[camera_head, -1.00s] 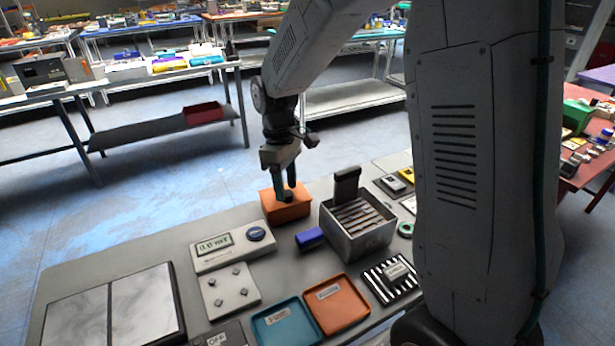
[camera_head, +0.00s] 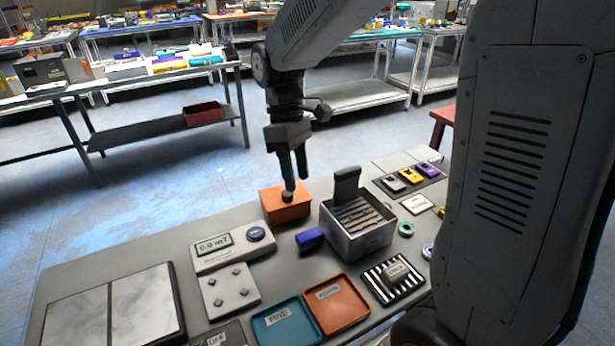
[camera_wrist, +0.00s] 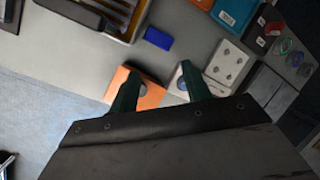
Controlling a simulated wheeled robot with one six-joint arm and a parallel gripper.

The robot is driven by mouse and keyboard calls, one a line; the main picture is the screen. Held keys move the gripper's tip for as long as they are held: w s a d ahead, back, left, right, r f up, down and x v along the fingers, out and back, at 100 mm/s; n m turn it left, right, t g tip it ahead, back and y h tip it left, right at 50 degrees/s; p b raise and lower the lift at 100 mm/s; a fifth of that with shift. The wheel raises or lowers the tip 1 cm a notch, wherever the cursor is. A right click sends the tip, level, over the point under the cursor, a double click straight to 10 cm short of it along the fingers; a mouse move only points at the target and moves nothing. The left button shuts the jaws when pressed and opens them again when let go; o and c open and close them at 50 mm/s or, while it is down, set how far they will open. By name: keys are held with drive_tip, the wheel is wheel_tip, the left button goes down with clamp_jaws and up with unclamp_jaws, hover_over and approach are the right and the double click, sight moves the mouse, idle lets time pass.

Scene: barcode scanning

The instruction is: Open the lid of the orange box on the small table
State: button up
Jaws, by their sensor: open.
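The orange box (camera_head: 286,211) stands at the far edge of the small grey table (camera_head: 150,240). Its lid is on, with a dark round knob (camera_head: 287,196) on top. My gripper (camera_head: 296,182) is open, pointing down just above and beside the knob, with nothing between its fingers. In the wrist view, the orange box (camera_wrist: 152,98) shows partly behind the left finger of my gripper (camera_wrist: 157,82), and its greyish knob shows beside that finger. I cannot tell whether a finger touches the knob.
A metal bin with dividers (camera_head: 358,240) and an upright dark plate stands right of the box. A blue block (camera_head: 310,239) and a meter with a display (camera_head: 232,247) are nearer. Teal (camera_head: 286,326) and orange (camera_head: 337,304) trays lie in front. Open floor lies behind the table.

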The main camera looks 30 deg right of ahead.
drive_tip(key=shift+s+r+g+y, duration=0.15)
drive_tip(key=shift+s+r+g, duration=0.1)
drive_tip(key=shift+s+g, duration=0.75)
drive_tip(key=shift+s+r+g+y, duration=0.15)
drive_tip(key=shift+s+g, duration=0.45)
drive_tip(key=shift+g, duration=0.75)
drive_tip(key=shift+s+r+g+y, duration=0.1)
drive_tip(key=shift+s+r+g, duration=0.2)
drive_tip(key=shift+s+g, duration=0.7)
drive_tip(key=shift+w, duration=0.2)
